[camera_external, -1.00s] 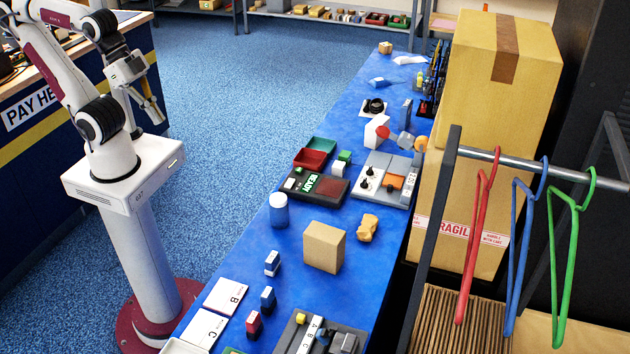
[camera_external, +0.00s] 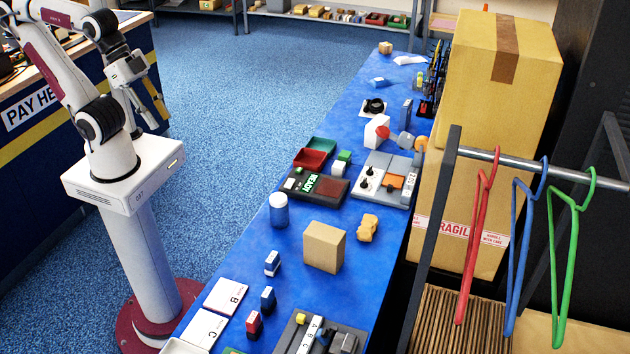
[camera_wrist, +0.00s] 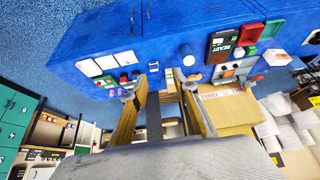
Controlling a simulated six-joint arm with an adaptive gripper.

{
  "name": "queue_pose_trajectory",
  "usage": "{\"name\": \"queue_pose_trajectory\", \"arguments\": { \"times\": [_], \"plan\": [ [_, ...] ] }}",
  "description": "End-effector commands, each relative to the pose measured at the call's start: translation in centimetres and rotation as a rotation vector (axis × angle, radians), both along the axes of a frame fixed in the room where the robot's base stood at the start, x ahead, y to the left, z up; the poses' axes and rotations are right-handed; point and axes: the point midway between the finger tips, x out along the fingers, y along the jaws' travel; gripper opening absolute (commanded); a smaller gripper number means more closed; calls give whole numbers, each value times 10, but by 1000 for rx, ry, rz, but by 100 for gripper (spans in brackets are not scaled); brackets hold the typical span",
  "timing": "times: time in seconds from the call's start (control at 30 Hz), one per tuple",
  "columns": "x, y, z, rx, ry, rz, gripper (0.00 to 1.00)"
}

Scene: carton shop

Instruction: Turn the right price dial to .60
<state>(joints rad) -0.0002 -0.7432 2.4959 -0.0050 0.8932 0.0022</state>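A grey panel (camera_external: 390,163) with two small black knobs lies on the blue counter, right of the READY device. One knob (camera_external: 364,183) sits nearer, the other (camera_external: 369,170) a little farther back. A white plate with a round black dial (camera_external: 374,105) lies farther along the counter. I cannot read price figures on any of these. The grey panel also shows small in the wrist view (camera_wrist: 228,72). My gripper (camera_external: 150,108) hangs in the air left of the counter, far from the dials. In the wrist view its fingers (camera_wrist: 158,90) stand apart with nothing held.
A white block with a red-ended piece (camera_external: 377,131) stands behind the panel. A tall carton (camera_external: 500,130) and hanger rail flank the right. Open floor lies left.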

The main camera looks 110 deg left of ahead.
Motion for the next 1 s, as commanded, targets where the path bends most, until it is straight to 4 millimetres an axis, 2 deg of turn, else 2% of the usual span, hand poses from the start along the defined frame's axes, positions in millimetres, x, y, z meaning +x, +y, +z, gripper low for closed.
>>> {"name": "queue_pose_trajectory", "arguments": {
  "times": [0.17, 0.27, 0.6, 1.0],
  "plan": [
    [18, -5, 6, -23, -19, -2, 28],
    [36, -10, 12, -45, -41, -1, 28],
    [120, -25, 33, -133, -143, 17, 28],
    [222, -27, 46, -213, -268, 85, 28]
  ]
}}
